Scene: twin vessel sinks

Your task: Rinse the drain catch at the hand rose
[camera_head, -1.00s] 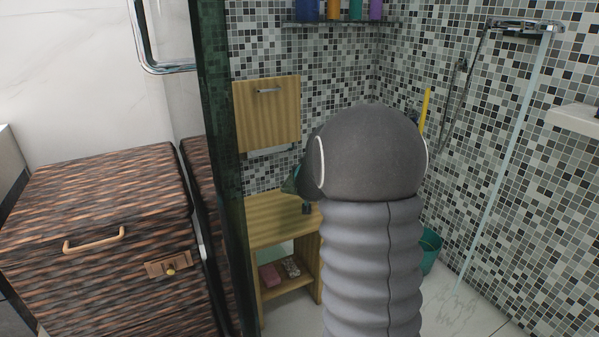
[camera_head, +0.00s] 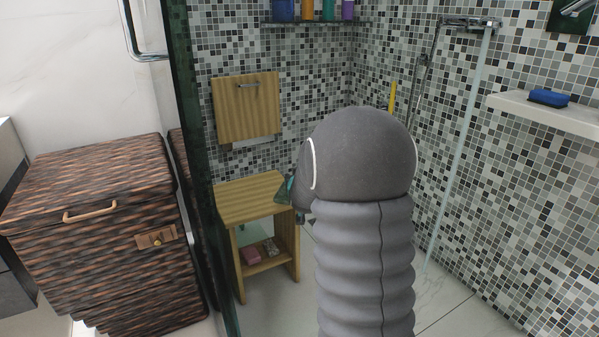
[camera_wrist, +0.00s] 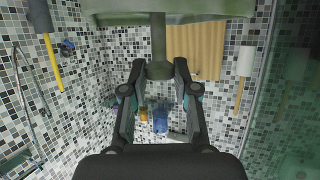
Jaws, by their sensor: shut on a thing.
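In the wrist view my gripper (camera_wrist: 159,70) is shut on the knob of a dark grey-green stem (camera_wrist: 158,42). The stem joins a broad, pale green piece (camera_wrist: 170,10) cut off by the top edge; I take this to be the drain catch. In the head view my arm hides most of the gripper; a small greenish part (camera_head: 283,191) shows left of the arm, over the stool. A chrome hose and fitting (camera_head: 426,60), perhaps the hand rose, hang on the right tiled wall, apart from my gripper. The hose also shows at the left of the wrist view (camera_wrist: 25,95).
A wooden stool (camera_head: 240,200) stands below a wooden wall panel (camera_head: 247,105). A glass screen (camera_head: 195,150) and woven cabinet (camera_head: 95,215) are at left. A ledge (camera_head: 570,118) with a blue sponge (camera_head: 548,97) juts out at right. Bottles stand on a high shelf (camera_head: 315,22).

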